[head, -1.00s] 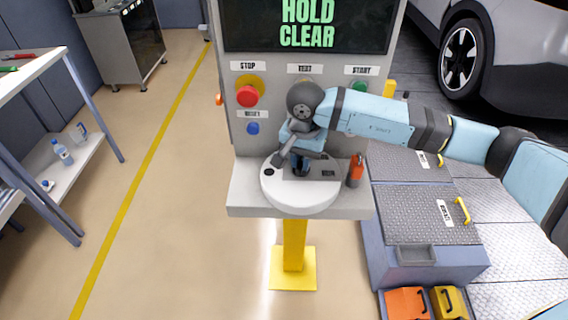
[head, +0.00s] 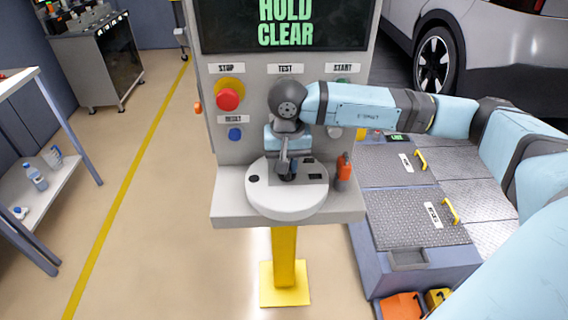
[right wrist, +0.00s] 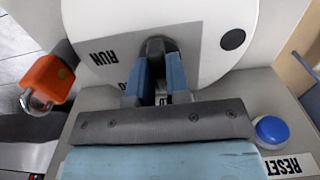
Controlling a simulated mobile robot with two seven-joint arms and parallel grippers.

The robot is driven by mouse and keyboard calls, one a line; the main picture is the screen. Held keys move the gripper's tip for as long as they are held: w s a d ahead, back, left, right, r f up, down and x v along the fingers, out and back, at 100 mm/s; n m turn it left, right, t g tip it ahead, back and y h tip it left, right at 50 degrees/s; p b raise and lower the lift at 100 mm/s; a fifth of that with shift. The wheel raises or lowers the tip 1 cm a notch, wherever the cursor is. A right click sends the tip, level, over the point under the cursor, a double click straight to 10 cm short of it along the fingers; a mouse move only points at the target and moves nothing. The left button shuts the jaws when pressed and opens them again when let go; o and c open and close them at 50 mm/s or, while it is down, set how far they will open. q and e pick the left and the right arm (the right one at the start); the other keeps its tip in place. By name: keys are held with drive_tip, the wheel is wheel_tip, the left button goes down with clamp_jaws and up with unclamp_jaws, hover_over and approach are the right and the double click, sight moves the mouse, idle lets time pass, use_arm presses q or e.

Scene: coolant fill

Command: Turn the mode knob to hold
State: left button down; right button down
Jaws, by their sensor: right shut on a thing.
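The mode knob (right wrist: 158,46) is dark and sits on a round white dial plate (head: 285,205) on the console's shelf. My right gripper (right wrist: 155,78) is shut on the knob, one blue-grey finger on each side; the head view shows the gripper (head: 287,168) over the plate from above. The RUN label (right wrist: 103,57) lies beside the fingers in the right wrist view. Another label between the fingers is mostly hidden. The screen (head: 284,24) reads HOLD CLEAR in green. My left gripper is not in view.
An orange padlock (right wrist: 46,80) hangs beside the dial plate. A red stop button (head: 228,98) and a blue reset button (head: 235,134) are on the console's upright panel. Metal-plated boxes (head: 410,215) stand to the right, and open floor lies to the left.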

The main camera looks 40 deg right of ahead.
drive_tip(key=c, duration=1.1)
unclamp_jaws()
wheel_tip(320, 180, up, 14)
drive_tip(key=shift+s+f, duration=0.1)
drive_tip(key=shift+f, duration=0.05)
